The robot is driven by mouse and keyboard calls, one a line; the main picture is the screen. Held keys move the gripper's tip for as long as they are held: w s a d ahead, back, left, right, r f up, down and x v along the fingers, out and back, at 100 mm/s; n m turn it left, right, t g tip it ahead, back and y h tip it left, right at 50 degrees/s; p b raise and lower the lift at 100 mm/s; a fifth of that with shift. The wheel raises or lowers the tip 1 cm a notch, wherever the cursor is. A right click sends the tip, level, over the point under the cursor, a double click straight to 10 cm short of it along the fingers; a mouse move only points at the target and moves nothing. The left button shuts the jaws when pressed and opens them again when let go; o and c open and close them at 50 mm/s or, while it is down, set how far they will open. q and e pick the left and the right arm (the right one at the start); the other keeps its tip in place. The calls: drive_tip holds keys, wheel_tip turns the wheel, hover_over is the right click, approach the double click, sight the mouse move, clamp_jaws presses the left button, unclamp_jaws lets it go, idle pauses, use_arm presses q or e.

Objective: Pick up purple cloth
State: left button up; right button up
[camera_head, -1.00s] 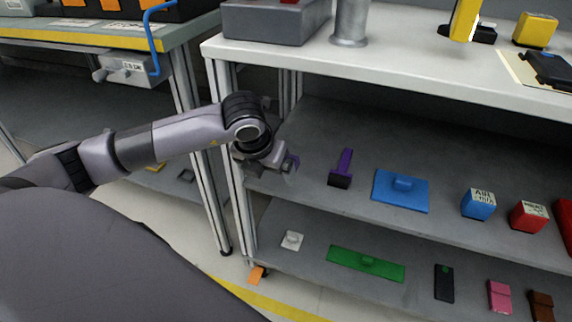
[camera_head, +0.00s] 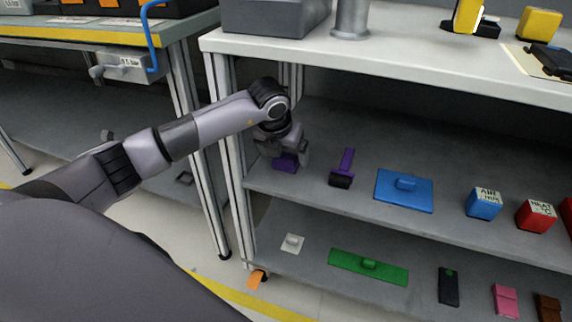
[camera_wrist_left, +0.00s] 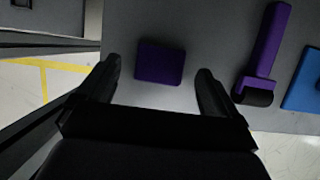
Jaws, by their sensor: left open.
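The purple cloth (camera_head: 286,164) is a small, dark purple folded block on the left end of the middle shelf. In the left wrist view the purple cloth (camera_wrist_left: 160,63) lies flat, just beyond and between the two fingertips. My left gripper (camera_head: 285,150) is at the shelf's left end, over the cloth, and hides part of it in the head view. In the wrist view my left gripper (camera_wrist_left: 158,78) is open and empty, with one finger on either side of the cloth's line. My right gripper is not in view.
A purple-handled roller (camera_head: 344,167) lies just right of the cloth, also in the wrist view (camera_wrist_left: 264,55). A blue board with a handle (camera_head: 404,190) lies farther right. The shelf's metal post (camera_head: 232,170) stands left of my gripper. The worktop (camera_head: 420,52) is above.

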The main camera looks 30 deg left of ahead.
use_arm(q)
drive_tip(key=shift+x, duration=1)
drive_tip(key=c, duration=1.1)
drive_tip(key=shift+o, duration=0.2)
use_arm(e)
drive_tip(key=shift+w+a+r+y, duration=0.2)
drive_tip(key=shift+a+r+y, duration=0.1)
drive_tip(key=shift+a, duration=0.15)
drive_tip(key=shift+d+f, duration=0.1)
